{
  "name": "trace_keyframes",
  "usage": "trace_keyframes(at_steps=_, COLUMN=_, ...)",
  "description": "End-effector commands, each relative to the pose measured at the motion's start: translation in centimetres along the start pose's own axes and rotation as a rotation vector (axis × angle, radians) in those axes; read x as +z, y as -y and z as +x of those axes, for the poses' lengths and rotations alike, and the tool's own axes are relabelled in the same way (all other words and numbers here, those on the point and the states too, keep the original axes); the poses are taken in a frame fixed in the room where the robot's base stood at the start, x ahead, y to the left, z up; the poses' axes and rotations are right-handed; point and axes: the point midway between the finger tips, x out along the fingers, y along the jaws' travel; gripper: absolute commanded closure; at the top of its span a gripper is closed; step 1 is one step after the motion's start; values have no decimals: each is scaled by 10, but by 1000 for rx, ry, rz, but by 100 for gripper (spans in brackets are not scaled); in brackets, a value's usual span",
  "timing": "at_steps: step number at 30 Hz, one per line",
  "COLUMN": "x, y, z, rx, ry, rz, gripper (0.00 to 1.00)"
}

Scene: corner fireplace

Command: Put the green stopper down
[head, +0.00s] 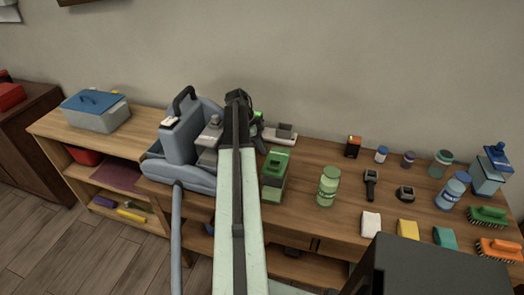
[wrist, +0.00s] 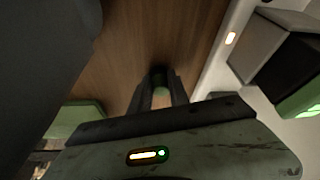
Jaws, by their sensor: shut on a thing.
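My gripper (head: 261,140) is at the far end of my arm, over the back of the wooden bench, between the grey machine and a green box. In the wrist view my gripper (wrist: 160,94) is shut on a small dark green piece, the green stopper (wrist: 158,77), held between the fingertips. Bare wood lies beyond it; I cannot tell whether the stopper touches the wood. In the head view my arm and fingers hide the stopper.
The wooden bench (head: 330,228) carries a grey machine (head: 180,140) to the left. A green box (head: 275,175) stands close to my gripper, with a green jar (head: 328,186) to its right. A pale base with a block (head: 284,132) lies behind. Several bottles and brushes stand farther right.

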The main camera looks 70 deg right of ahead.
Motion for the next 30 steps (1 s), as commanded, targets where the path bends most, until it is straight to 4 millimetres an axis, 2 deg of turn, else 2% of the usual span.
trace_keyframes(at_steps=7, x=1, y=0, z=3, rx=0, ry=0, rz=0, gripper=100)
trace_keyframes(at_steps=8, x=0, y=0, z=2, rx=0, ry=0, rz=0, gripper=73)
trace_keyframes(at_steps=9, x=0, y=0, z=1, rx=0, ry=0, rz=0, gripper=62)
trace_keyframes(at_steps=10, x=0, y=0, z=1, rx=0, ry=0, rz=1, gripper=56)
trace_keyframes(at_steps=22, x=-2, y=0, z=-4, rx=0, ry=0, rz=1, gripper=56)
trace_keyframes(at_steps=26, x=-4, y=0, z=-20, rx=0, ry=0, rz=0, gripper=56)
trace_keyframes(at_steps=30, x=-5, y=0, z=-49, rx=-1, ry=0, rz=-1, gripper=56)
